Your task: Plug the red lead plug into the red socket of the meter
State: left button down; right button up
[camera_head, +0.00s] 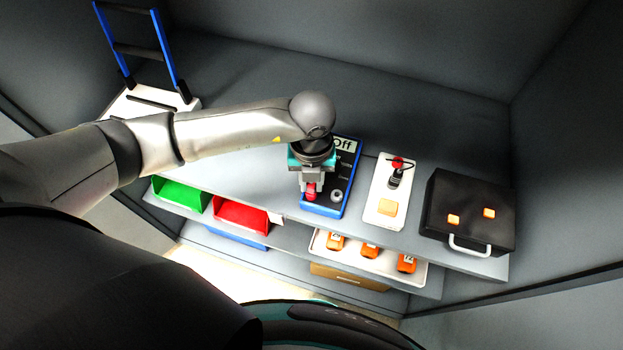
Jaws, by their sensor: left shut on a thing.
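My left gripper (312,187) comes down over the front left part of the meter and is shut on the red lead plug (311,194). The meter (347,178) is a dark panel with a blue edge and a display reading "Off", standing on the top shelf. A round grey socket or knob (337,195) shows on its front right. The red socket is not visible; the gripper and plug cover that part of the meter. I cannot tell whether the plug touches the meter or is above it. My right gripper is not in view.
Right of the meter lies a white board (379,215) with an orange block and an upright black-and-red part. A black case (468,208) with orange latches is farther right. Green (181,194) and red (240,214) bins and a white tray (322,247) of orange items sit below.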

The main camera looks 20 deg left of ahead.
pick_arm(q)
jog(key=c, duration=0.6)
grip_release()
jog(key=shift+c, duration=0.2)
jog(key=shift+o, duration=0.3)
jog(key=o, duration=0.4)
jog(key=shift+r+p, duration=3.5)
jog(key=shift+r, duration=0.6)
jog(key=shift+f, duration=0.1)
